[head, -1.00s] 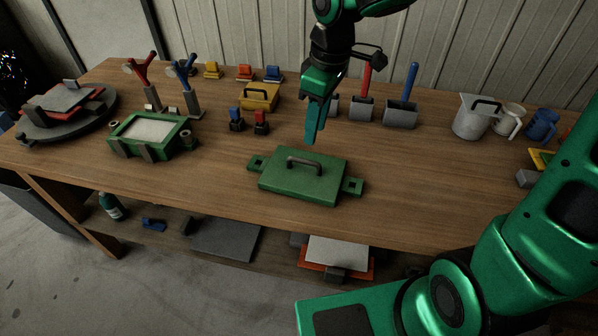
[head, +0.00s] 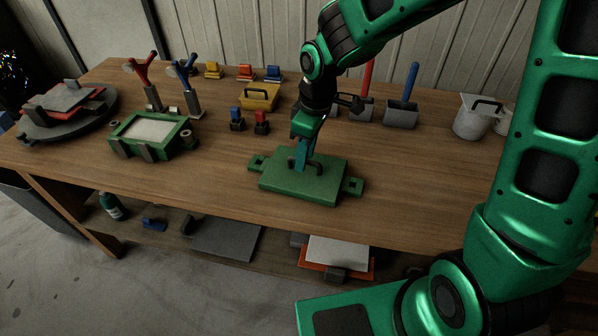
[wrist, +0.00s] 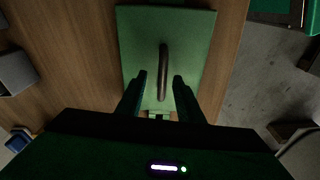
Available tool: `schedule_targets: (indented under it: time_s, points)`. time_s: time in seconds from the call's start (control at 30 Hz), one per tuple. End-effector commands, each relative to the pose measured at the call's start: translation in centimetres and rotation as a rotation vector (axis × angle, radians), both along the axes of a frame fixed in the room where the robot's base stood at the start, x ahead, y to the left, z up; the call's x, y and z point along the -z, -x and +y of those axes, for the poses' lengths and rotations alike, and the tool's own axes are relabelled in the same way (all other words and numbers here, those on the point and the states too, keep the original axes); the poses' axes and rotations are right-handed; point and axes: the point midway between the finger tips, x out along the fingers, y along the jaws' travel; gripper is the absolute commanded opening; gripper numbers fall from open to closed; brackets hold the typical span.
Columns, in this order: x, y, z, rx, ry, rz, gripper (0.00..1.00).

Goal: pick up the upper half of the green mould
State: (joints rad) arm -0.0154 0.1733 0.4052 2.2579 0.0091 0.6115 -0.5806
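The green mould's upper half (head: 325,187) is a flat green block with a dark arched handle (head: 291,162) on top, lying on the table with side lugs (head: 352,186) sticking out left and right. In the wrist view the green block (wrist: 190,50) fills the upper middle, with the handle (wrist: 163,70) running lengthwise. My gripper (head: 302,168) is low over the block at the handle. In the wrist view its two fingers (wrist: 158,92) are apart, one on each side of the handle's near part, with gaps visible. The seam with any lower half is hard to make out.
A green frame with a pale filling (head: 150,132) stands at the left. A yellow box (head: 259,97), small red and blue clamps (head: 261,123), scrapers (head: 401,113) and a jug (head: 470,118) stand behind. The wooden table (head: 220,190) is clear around the block.

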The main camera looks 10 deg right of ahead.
Motion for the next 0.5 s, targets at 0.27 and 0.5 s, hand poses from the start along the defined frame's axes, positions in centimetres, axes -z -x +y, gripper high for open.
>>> schedule_targets:
  time_s: [0.27,0.5]
  points:
    - [0.40,-0.05,0.02,0.001,0.000,-0.001,0.34]
    - [0.38,-0.05,0.01,0.001,0.000,-0.001,0.00]
